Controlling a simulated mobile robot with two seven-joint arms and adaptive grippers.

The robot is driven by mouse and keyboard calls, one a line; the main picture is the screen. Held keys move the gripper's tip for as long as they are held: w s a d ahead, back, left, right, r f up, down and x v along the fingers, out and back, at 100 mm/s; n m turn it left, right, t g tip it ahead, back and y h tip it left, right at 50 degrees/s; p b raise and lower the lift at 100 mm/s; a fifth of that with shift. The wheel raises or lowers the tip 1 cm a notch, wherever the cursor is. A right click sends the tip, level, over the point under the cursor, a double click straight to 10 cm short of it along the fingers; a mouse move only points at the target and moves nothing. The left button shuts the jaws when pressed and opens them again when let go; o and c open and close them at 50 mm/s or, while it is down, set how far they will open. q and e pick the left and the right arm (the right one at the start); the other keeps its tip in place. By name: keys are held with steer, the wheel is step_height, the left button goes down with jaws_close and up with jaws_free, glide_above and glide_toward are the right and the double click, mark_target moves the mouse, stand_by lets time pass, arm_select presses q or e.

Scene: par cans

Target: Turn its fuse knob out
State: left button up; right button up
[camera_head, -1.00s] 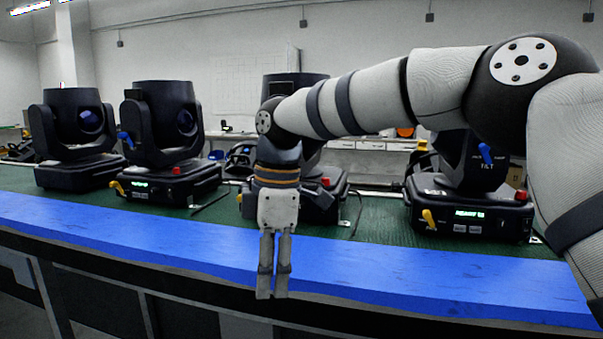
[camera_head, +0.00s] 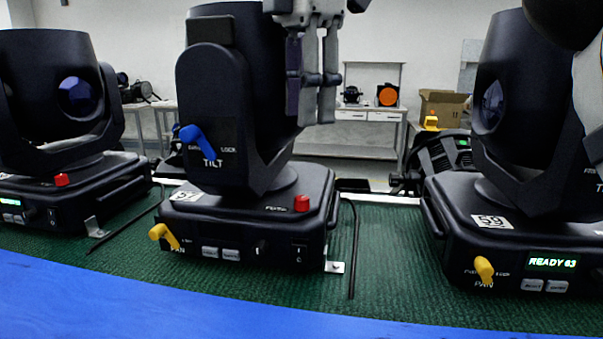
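The middle moving-head lamp (camera_head: 215,120) stands upright on its base. A red knob (camera_head: 301,203), which looks like its fuse knob, sits at the right of the base. A blue tilt lever (camera_head: 197,141) and a yellow pan lever (camera_head: 164,236) are on its front. No lit display shows on this base. My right gripper (camera_head: 317,122) hangs from the top edge, fingers pointing down, in front of the lamp head's right edge. It is clearly above the red knob and apart from it. I see nothing between its fingers, which appear close together, partly overlapping. My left gripper is not in view.
A lamp with a lit display (camera_head: 552,263) stands at right, its yellow pan lever (camera_head: 484,269) at front. Another lamp (camera_head: 60,100) with a red knob (camera_head: 61,180) is at left. Black cables (camera_head: 354,260) lie on the green mat (camera_head: 390,290). The blue front edge (camera_head: 120,300) is clear.

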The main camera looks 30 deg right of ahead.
mark_target(301, 198)
steer(key=f, duration=1.1)
steer(key=shift+a+f+p, duration=0.2)
steer(key=shift+f+p, duration=0.1)
steer(key=shift+f, duration=0.05)
jaws_close()
